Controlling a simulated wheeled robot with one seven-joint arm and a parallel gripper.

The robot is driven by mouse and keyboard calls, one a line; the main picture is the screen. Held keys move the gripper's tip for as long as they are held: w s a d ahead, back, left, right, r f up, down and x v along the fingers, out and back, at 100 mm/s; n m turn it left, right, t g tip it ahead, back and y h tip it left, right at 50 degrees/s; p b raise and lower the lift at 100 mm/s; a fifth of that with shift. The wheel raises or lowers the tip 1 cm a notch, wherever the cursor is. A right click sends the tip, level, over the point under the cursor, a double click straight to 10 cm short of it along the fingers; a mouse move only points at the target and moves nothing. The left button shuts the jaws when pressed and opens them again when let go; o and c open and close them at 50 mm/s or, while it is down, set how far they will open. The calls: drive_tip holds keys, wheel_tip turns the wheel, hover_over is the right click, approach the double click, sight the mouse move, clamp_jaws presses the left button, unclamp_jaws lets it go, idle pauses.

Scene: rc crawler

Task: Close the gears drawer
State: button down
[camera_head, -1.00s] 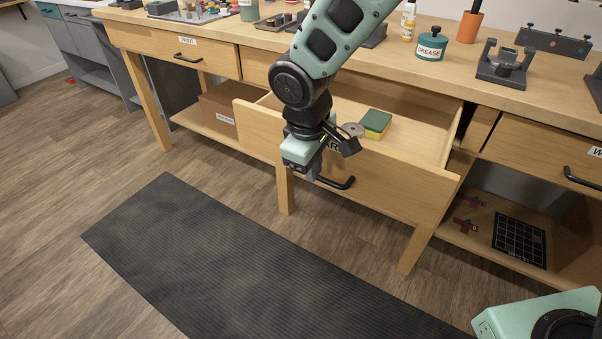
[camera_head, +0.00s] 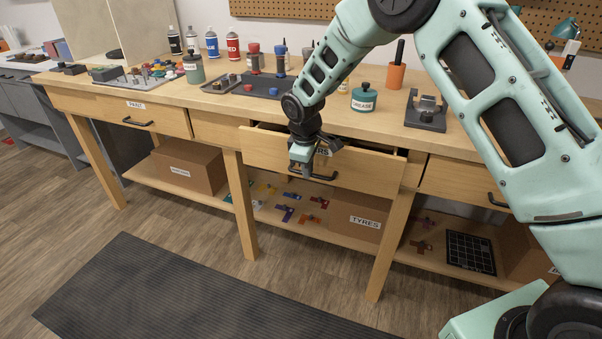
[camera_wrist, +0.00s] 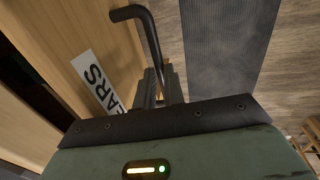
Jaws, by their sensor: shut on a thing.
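The gears drawer (camera_head: 262,147) is in the middle of the wooden workbench. It stands slightly open, with a dark narrow gap above its front. Its label, partly hidden in the head view, reads "...ARS" in the wrist view (camera_wrist: 95,80). My gripper (camera_head: 302,168) is at the drawer front, shut on the black bar handle (camera_head: 325,177). In the wrist view the handle (camera_wrist: 150,35) runs down into the fingers of my gripper (camera_wrist: 160,88). The inside of the drawer is mostly hidden.
The paint drawer (camera_head: 120,113) at left and another drawer (camera_head: 465,184) at right look shut. Boxes and small coloured parts lie on the lower shelf (camera_head: 290,222). A grease tin (camera_head: 364,98) and bottles stand on the bench top. A dark mat (camera_head: 150,295) lies on the floor.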

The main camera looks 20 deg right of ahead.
drive_tip(key=shift+w+d, duration=0.35)
drive_tip(key=shift+w, duration=0.15)
drive_tip(key=c, duration=1.5)
unclamp_jaws()
drive_tip(key=shift+r, duration=0.15)
drive_tip(key=r, duration=0.5)
drive_tip(key=s+a+r, duration=0.1)
drive_tip(key=r, duration=0.5)
drive_tip(key=s+a+r, duration=0.1)
drive_tip(key=r, duration=0.4)
drive_tip(key=shift+s+r, duration=0.25)
drive_tip(key=shift+r, duration=0.15)
